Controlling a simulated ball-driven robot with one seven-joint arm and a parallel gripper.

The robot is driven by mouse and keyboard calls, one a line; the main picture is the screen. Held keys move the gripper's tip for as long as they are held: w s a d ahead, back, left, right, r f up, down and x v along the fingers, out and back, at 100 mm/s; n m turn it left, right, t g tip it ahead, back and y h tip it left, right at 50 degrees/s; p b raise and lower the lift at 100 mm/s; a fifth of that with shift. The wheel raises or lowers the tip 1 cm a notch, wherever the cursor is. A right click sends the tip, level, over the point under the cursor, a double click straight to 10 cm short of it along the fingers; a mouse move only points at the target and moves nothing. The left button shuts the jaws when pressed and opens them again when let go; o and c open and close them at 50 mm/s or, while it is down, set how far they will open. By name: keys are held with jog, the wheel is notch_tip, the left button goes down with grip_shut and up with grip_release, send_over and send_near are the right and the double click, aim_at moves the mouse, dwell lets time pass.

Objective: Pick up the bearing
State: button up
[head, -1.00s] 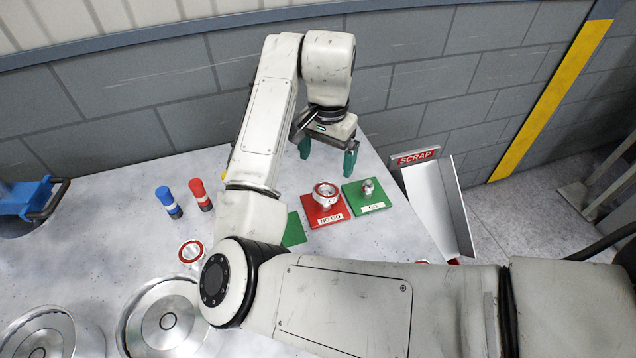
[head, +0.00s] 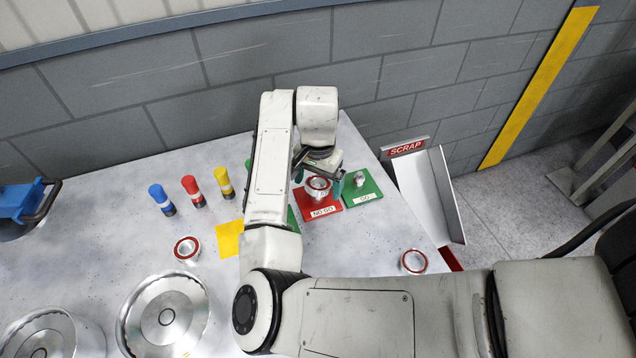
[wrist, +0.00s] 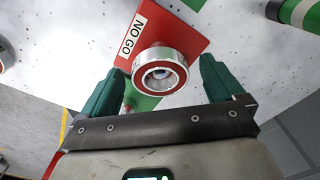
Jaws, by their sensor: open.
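A silver bearing with a red-rimmed face (head: 318,184) sits on the red NO GO plate (head: 323,213). Something metallic shows inside its bore in the wrist view, but what it rests on is mostly hidden. My gripper (head: 318,180) is open above the NO GO plate with its green fingers on either side of the bearing. In the wrist view the bearing (wrist: 160,72) lies between the fingers, with a gap to each. Two similar red-rimmed rings lie on the table, one at the left (head: 187,249) and one at the right (head: 414,262).
The green GO plate (head: 372,196) beside it bears a small silver piece (head: 360,179). Blue (head: 162,200), red (head: 193,191) and yellow (head: 224,183) cylinders stand at the left. A yellow plate (head: 229,238) lies near my arm. A SCRAP chute (head: 445,195) is at the right edge.

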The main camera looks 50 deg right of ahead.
jog(key=shift+c, duration=0.4)
jog(key=c, duration=1.3)
jog(key=shift+r, duration=0.15)
jog(key=shift+r+b, duration=0.45)
jog(key=shift+r, duration=0.15)
jog(key=s+a+r, duration=0.2)
jog(key=s+r, duration=0.1)
jog(key=s, duration=0.1)
jog(key=s+a+r, duration=0.1)
jog(key=s+r, duration=0.3)
jog(key=s+a+r, duration=0.2)
jog(key=s+r, duration=0.2)
jog(key=s, duration=0.1)
jog(key=shift+a+r, duration=0.25)
jog(key=shift+a, duration=0.05)
